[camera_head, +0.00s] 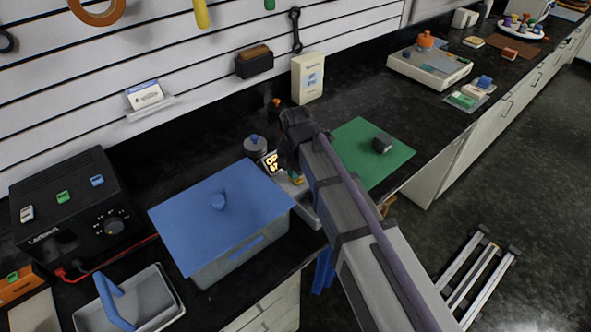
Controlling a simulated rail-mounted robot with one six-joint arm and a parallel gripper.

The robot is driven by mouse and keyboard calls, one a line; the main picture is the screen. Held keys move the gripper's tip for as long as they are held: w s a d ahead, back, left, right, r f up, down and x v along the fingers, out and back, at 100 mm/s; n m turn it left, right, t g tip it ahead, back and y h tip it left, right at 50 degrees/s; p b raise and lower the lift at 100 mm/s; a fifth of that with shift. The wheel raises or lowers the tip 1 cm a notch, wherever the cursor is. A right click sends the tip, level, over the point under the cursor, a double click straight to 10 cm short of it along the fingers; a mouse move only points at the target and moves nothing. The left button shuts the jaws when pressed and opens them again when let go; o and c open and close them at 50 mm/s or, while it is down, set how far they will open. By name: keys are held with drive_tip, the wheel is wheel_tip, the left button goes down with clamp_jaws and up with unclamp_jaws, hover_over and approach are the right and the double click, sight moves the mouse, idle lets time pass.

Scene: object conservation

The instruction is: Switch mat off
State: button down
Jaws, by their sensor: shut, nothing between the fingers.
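A green mat (361,132) lies flat on the dark counter, right of my arm, which covers part of its left side. A dark grey block (382,144) rests on it. My gripper (293,122) is shut and empty, at the back of the counter just above and behind the display. Its fingertips are small and dark here, and I cannot tell whether they touch anything.
A blue-lidded grey bin (235,258) stands front left of the display, with a round grey pot (255,146) behind it. A cream box (308,79) stands at the back near my gripper. A black power unit (70,215) is at left. Bare counter lies beyond the mat.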

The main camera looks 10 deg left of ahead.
drive_tip(key=shift+s+d+f, duration=0.25)
drive_tip(key=shift+s, duration=0.2)
drive_tip(key=shift+s+d+f, duration=0.2)
drive_tip(key=shift+s, duration=0.2)
wheel_tip(320, 180, up, 15)
drive_tip(key=w+p, duration=0.1)
drive_tip(key=p, duration=1.4)
drive_tip(key=shift+w+a, duration=0.2)
drive_tip(key=shift+a, duration=0.1)
